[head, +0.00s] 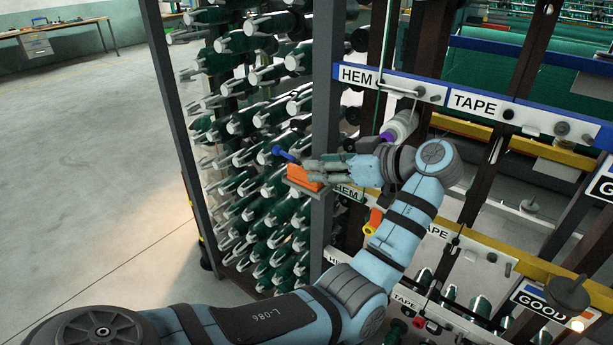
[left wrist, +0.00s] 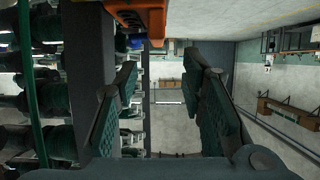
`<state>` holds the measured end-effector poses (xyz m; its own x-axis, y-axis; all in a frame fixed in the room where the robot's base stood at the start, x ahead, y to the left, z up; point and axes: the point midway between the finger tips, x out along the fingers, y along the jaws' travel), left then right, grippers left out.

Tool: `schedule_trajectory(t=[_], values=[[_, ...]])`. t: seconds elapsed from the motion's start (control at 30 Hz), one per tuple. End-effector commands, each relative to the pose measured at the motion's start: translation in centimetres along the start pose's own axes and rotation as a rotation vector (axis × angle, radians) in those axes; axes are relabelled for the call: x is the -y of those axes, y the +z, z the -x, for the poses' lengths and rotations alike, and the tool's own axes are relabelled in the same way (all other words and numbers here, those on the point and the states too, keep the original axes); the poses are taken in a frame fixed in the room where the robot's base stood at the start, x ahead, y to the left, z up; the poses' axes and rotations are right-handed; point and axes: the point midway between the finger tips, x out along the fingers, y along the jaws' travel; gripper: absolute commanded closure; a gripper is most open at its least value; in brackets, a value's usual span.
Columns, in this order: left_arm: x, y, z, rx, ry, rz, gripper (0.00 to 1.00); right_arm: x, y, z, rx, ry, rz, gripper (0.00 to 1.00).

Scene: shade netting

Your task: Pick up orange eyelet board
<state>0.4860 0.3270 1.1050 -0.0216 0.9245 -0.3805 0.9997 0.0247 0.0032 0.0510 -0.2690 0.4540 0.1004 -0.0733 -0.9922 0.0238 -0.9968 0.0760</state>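The orange eyelet board (head: 303,178) appears as a small orange block on a grey ledge on the dark upright, with a blue piece (head: 284,154) beside it. In the left wrist view an orange part (left wrist: 140,14) shows at the top edge, cut off by the frame; a blue piece is just below it. My left gripper (head: 318,170) is close beside the orange block in the head view, partly overlapping it. In the left wrist view the left gripper's fingers (left wrist: 165,100) are apart with nothing between them. Whether a finger touches the board cannot be told. My right gripper is not in view.
A rack of green rolls (head: 255,130) stands behind the upright. Rails with HEM and TAPE labels (head: 475,103) run to the right. An orange-red handle (head: 374,220) hangs under my forearm. A bench (head: 50,35) stands far left, and the floor (head: 90,150) there is clear.

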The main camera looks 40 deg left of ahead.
Motion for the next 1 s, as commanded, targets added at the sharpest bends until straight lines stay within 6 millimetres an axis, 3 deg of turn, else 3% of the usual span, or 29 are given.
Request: schedule_trajectory(t=[0.4, 0.67, 0.9, 1.0], values=[[-0.2, 0.5, -7.2, 0.0, 0.0, -0.003, 0.63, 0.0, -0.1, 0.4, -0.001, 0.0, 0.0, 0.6], [-0.2, 0.6, -7.9, 0.002, 0.002, -0.003, 0.63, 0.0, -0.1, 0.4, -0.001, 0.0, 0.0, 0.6], [-0.2, 0.6, -7.9, 0.002, 0.002, -0.003, 1.0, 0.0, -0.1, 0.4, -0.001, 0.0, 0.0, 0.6], [-0.2, 0.6, -7.9, 0.002, 0.002, -0.003, 1.0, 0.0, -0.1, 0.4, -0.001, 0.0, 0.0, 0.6]])
